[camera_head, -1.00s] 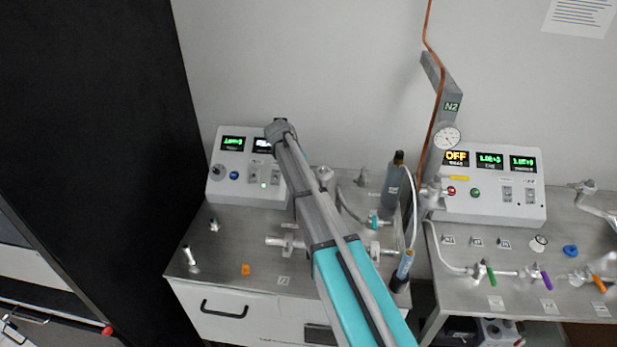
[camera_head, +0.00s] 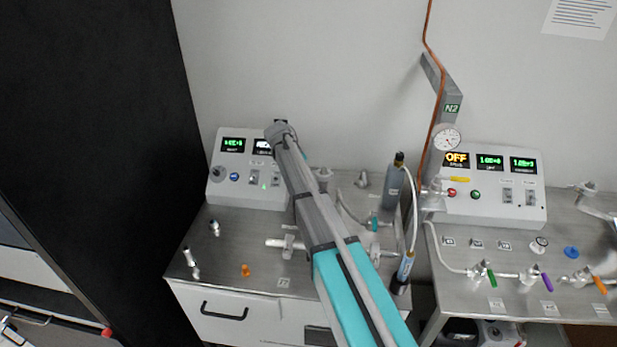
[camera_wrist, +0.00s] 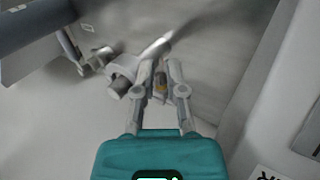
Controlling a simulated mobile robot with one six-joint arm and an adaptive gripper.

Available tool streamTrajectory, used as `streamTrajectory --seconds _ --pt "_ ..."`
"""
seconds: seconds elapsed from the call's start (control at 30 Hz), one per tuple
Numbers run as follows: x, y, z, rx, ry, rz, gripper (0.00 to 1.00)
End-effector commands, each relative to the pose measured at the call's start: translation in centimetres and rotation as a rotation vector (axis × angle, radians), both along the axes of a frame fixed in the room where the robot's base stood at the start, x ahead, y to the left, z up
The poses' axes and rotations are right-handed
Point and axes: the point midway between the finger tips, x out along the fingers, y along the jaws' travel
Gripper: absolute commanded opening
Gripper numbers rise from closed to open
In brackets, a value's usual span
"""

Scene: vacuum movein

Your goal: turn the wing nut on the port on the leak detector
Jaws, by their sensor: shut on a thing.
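The leak detector seems to be the left steel-topped unit (camera_head: 235,222) with a white front in the head view; I cannot read a label to confirm it. My gripper (camera_wrist: 159,76) shows in the wrist view, its two grey fingers closed on a small part with a yellowish spot (camera_wrist: 160,87), which appears to be the wing nut. A silver cylindrical port fitting (camera_wrist: 122,76) lies just left of the fingertips. The nut's wings are mostly hidden between the fingers.
A white display box (camera_head: 237,185) stands at the back of the left unit. A grey cylinder (camera_head: 392,188) with a hose stands right of my arm. A small orange part (camera_head: 245,270) lies near the front edge. The right bench (camera_head: 470,300) carries several valves.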

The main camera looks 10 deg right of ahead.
Motion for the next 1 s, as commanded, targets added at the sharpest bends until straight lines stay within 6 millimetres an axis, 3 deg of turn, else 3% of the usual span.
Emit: streamTrajectory --seconds 0.5,0.53,0.6,1.0 --pt "0.03 0.08 -0.01 0.001 -0.001 0.001 0.00" --pt "0.03 0.08 -0.01 0.001 -0.001 0.001 0.19" --pt "0.03 0.09 0.00 0.001 -0.001 0.001 0.28" --pt "0.01 0.05 0.03 0.004 -0.002 0.001 0.28"
